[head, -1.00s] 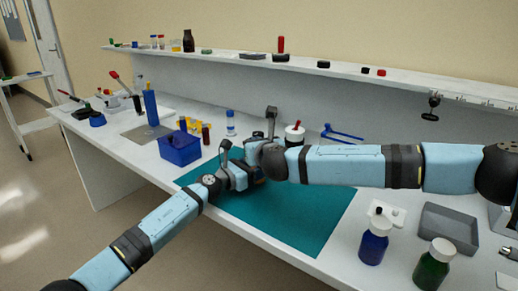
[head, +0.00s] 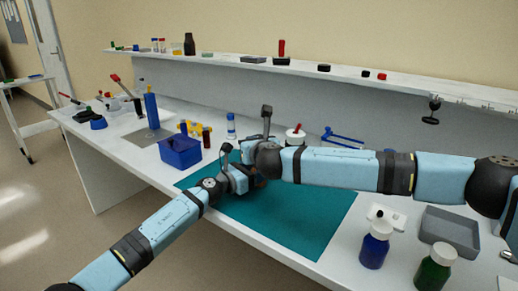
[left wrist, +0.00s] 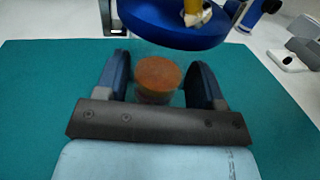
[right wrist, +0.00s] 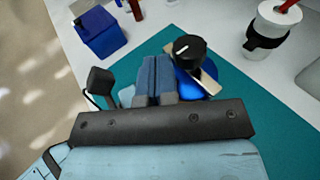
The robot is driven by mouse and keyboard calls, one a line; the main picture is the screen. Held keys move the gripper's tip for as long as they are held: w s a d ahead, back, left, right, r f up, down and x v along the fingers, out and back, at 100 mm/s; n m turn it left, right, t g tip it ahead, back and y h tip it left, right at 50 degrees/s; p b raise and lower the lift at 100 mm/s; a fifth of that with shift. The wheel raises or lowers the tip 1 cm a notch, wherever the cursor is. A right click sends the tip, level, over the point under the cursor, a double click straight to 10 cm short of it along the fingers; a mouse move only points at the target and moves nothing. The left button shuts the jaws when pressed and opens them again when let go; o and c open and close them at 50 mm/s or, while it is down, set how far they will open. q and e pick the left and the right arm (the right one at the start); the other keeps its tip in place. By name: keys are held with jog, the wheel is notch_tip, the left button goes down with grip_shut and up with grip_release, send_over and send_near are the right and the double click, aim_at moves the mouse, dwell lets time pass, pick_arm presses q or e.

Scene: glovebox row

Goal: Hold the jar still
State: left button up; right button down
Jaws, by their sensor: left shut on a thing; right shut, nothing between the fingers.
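A jar (left wrist: 156,82) with orange-brown contents stands between the fingers of my left gripper (left wrist: 157,88), which is shut on it. Its wide blue lid (left wrist: 170,34) shows above in the left wrist view, with a pale bar across it. In the right wrist view the lid (right wrist: 188,82) carries a black knob (right wrist: 189,51) with a white mark. My right gripper (right wrist: 155,78) is shut and empty, close beside the lid; I cannot tell whether it touches. In the head view my two grippers meet over the teal mat (head: 290,222) and hide most of the jar.
A blue bin (head: 180,153) with small vials stands left of the mat. Blue (head: 374,246) and green (head: 433,270) bottles and a grey tray (head: 450,228) are at the right. The mat's front is clear.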

jog(key=s+d+r, duration=0.1)
jog(key=s+r, duration=0.8)
jog(key=s, duration=0.1)
jog(key=shift+s, duration=0.25)
pick_arm(q)
jog(key=o, duration=1.2)
pick_arm(e)
jog(key=shift+f, duration=0.1)
